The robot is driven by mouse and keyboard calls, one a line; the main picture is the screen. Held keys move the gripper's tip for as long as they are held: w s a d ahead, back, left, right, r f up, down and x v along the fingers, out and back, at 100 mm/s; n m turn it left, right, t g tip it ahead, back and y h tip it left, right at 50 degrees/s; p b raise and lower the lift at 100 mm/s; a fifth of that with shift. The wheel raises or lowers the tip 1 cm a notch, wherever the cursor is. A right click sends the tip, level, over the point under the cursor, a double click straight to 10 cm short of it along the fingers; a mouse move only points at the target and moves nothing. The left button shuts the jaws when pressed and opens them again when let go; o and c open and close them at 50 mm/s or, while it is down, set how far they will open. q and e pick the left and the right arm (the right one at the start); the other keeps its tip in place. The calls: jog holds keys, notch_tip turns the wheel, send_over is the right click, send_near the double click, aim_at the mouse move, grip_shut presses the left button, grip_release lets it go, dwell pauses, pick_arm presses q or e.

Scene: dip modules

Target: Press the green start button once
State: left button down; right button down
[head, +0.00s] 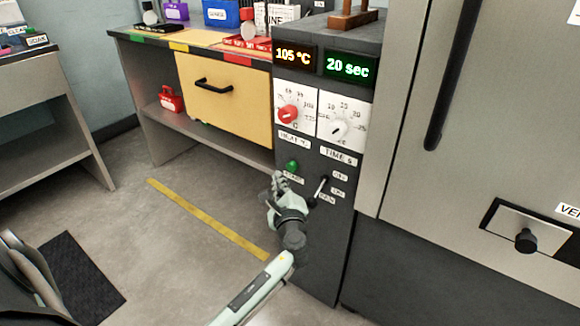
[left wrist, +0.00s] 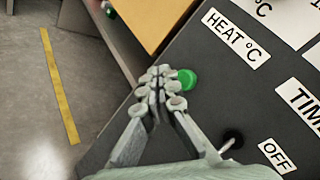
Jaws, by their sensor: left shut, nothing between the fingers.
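The green start button (head: 292,165) sits on the dark front panel of the machine, below the red heat dial and above a small label. In the left wrist view the green button (left wrist: 187,79) shows just right of the fingertips, partly covered by them. My left gripper (head: 279,180) is shut and empty, its tips just below and left of the button in the head view. In the left wrist view my left gripper (left wrist: 160,76) has its fingers together. I cannot tell whether the tips touch the button. My right gripper is not in view.
The machine's displays (head: 294,57) read 105 °C and 20 sec. A red dial (head: 289,113), a white dial (head: 339,129) and a toggle lever (head: 321,187) are near the button. A workbench with a yellow drawer (head: 222,100) stands to the left. A grey cabinet is at right.

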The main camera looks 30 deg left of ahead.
pick_arm(q)
jog(key=s, duration=0.3)
jog(key=shift+a+p, duration=0.15)
jog(key=shift+p, duration=0.2)
dwell(0.5)
